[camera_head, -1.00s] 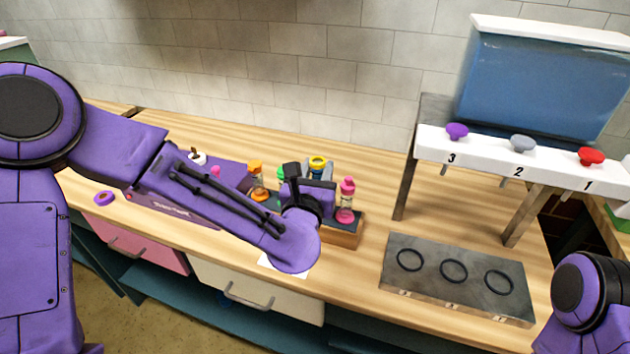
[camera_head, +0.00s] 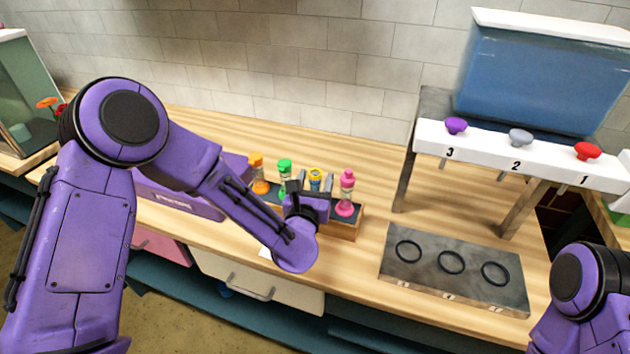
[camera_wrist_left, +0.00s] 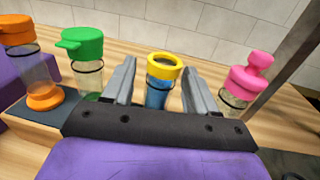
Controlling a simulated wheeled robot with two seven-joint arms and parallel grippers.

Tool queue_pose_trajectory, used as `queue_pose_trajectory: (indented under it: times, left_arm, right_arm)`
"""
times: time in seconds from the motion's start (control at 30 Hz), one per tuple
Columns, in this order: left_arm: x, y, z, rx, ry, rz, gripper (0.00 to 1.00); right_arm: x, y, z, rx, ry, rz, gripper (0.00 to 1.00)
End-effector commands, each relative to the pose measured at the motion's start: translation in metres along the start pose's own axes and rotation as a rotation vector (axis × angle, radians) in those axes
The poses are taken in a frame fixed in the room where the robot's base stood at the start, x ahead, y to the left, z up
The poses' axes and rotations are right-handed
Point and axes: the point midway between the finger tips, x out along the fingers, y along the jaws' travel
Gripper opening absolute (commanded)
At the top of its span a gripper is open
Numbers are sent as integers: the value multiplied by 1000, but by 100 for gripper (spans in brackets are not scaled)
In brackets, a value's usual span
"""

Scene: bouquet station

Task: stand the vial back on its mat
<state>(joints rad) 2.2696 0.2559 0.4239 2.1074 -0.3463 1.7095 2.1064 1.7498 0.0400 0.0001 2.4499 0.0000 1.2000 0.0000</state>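The vial with a yellow cap and blue contents (camera_head: 315,174) stands upright in the row on the wooden stand (camera_head: 343,231). In the left wrist view the vial (camera_wrist_left: 160,82) is between the two grey fingers of my left gripper (camera_wrist_left: 160,88), with a gap on both sides. My left gripper (camera_head: 316,183) is open. The vial's base and the mat under it are hidden by the gripper. My right arm shows at the lower right, but its gripper is out of view.
Orange (camera_head: 257,172), green (camera_head: 285,170) and pink (camera_head: 346,192) capped vials share the stand, close beside my gripper. A purple box (camera_head: 180,196) stands left. A grey plate with three rings (camera_head: 455,288) lies right, below a dispenser (camera_head: 520,160) with three knobs. The counter between stand and plate is clear.

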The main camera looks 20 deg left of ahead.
Motion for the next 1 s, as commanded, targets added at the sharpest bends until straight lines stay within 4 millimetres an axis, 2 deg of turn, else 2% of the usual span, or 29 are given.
queue_pose_trajectory:
  times: [0.27,0.37,0.43,0.73,0.83,1.0]
  left_arm:
    - [0,0,1,0,0,0,62]
    - [0,0,10,1,-1,-1,62]
    - [-13,-1,1,0,2,-2,62]
    - [-90,-1,0,-1,0,-3,62]
    - [-107,-1,6,3,1,-3,62]
    - [-120,0,6,1,0,0,62]
  right_arm:
    - [-1,0,0,0,0,0,36]
    - [-10,1,-4,0,0,0,36]
    - [2,0,1,0,1,0,36]
    - [28,-2,12,0,0,0,36]
    - [18,-2,8,0,0,0,36]
    - [17,-2,7,0,0,0,36]
